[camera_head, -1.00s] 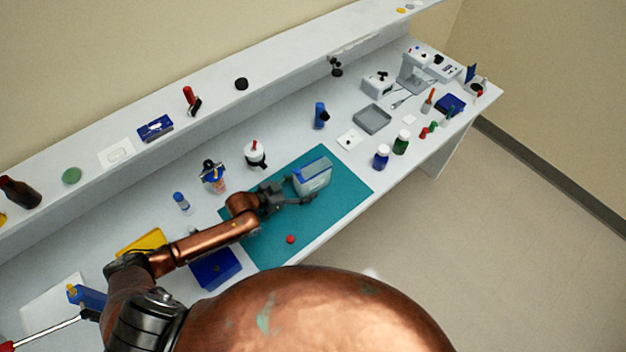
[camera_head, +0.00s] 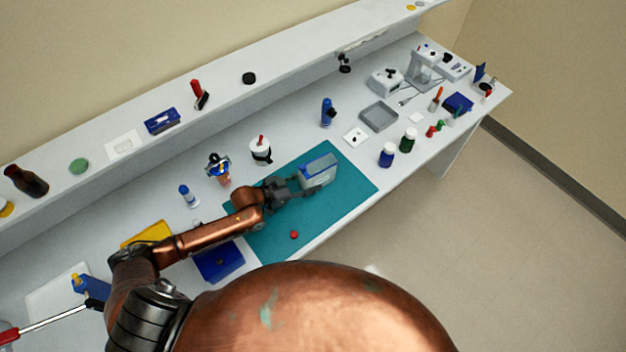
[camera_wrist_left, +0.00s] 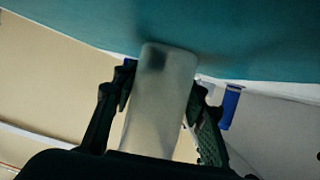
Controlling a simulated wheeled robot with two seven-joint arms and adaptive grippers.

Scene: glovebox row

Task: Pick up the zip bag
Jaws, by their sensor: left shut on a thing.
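The zip bag (camera_head: 318,171), pale and see-through with a blue top edge, stands upright on the teal mat (camera_head: 335,205) in the head view. My left gripper (camera_head: 301,188) reaches it from the left and is shut on it. In the left wrist view the pale bag (camera_wrist_left: 160,100) sits between the two dark fingers of my left gripper (camera_wrist_left: 161,88), its end close to the mat (camera_wrist_left: 260,45). I cannot tell whether the bag still touches the mat. My right gripper is not in view.
A small red piece (camera_head: 294,234) lies on the mat. A white bottle with a red tip (camera_head: 260,150) and a blue-capped bottle (camera_head: 189,196) stand behind my arm. A blue bin (camera_head: 219,262) is at the mat's left. A grey tray (camera_head: 379,117) and two bottles are to the right.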

